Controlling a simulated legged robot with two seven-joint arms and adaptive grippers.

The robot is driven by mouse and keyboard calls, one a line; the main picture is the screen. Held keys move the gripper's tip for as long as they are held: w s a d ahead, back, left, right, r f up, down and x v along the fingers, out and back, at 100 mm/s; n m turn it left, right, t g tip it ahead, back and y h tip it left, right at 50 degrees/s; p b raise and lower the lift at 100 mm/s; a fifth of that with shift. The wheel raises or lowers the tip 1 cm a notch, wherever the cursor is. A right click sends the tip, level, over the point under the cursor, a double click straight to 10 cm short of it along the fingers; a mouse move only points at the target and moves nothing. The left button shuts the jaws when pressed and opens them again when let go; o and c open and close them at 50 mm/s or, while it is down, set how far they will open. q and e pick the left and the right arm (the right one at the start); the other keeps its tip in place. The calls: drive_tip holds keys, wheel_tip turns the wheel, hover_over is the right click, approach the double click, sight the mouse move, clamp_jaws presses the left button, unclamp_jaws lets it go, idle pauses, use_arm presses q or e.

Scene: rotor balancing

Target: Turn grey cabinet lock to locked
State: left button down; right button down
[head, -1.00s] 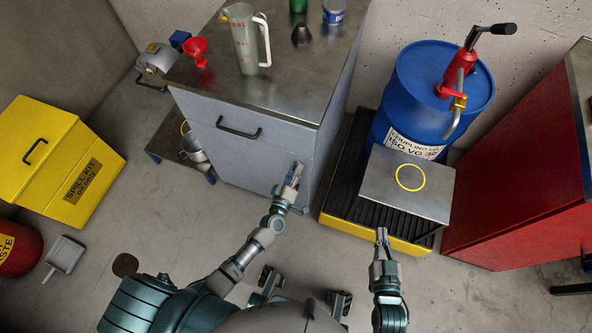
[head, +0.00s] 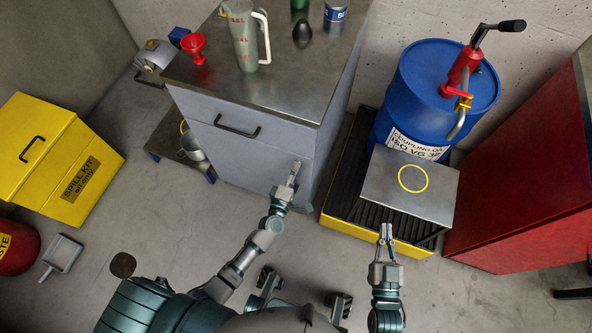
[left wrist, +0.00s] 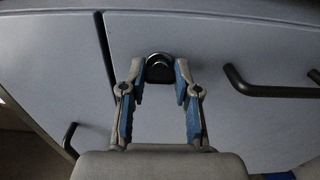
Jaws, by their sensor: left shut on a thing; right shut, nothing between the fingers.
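The grey cabinet (head: 255,158) stands at upper centre in the head view, with a metal top and a black bar handle (head: 237,127) on its front. My left gripper (head: 296,166) is at the lower right of the cabinet front and hides the lock there. In the left wrist view the lock (left wrist: 159,68) is a small dark round knob on the grey panel. My left gripper (left wrist: 160,85) is shut on it, one finger on each side. The lock's turn angle cannot be read. My right gripper (head: 386,230) is shut and empty, in front of the drip pallet.
A blue drum (head: 420,100) with a red pump stands on a black and yellow pallet (head: 345,220), beside a metal plate with a yellow ring (head: 412,179). A red cabinet (head: 530,190) is at right. A yellow spill kit box (head: 55,160) is at left.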

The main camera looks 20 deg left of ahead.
use_arm(q)
drive_tip(key=shift+a+f, duration=0.15)
drive_tip(key=shift+a, duration=0.05)
drive_tip(key=c, duration=0.8)
unclamp_jaws()
drive_tip(key=shift+c, duration=0.2)
drive_tip(key=shift+s, duration=0.15)
drive_tip(key=s, duration=1.1)
drive_tip(key=shift+s+a, duration=0.25)
drive_tip(key=shift+s, duration=0.1)
